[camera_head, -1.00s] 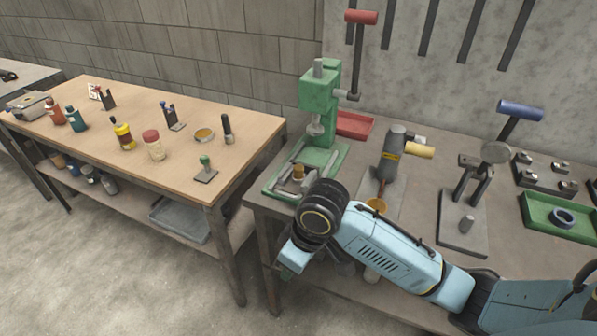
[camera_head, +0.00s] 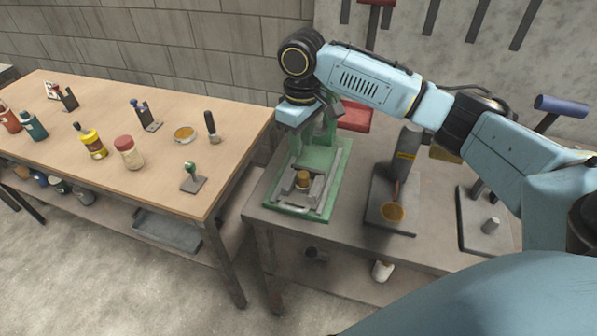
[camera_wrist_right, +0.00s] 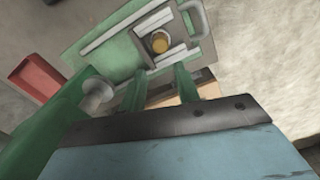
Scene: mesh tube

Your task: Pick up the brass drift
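The brass drift (camera_head: 303,180) appears as a short brass cylinder standing on the bed of the green press (camera_head: 325,185), between grey bars. In the right wrist view the brass drift (camera_wrist_right: 160,42) shows from above as a round top, beyond the fingertips. My right gripper (camera_head: 310,132) is above and behind it, in front of the press column, which my wrist partly hides. In the right wrist view its two fingers (camera_wrist_right: 158,82) stand apart with nothing held between them. My left gripper is not in view.
The press column and ram (camera_wrist_right: 97,93) stand close beside my right gripper. A red tray (camera_head: 355,117) lies behind the press. A grey tool stand (camera_head: 392,200) is to the right. The wooden table (camera_head: 235,135) with bottles and stamps is left, across a gap.

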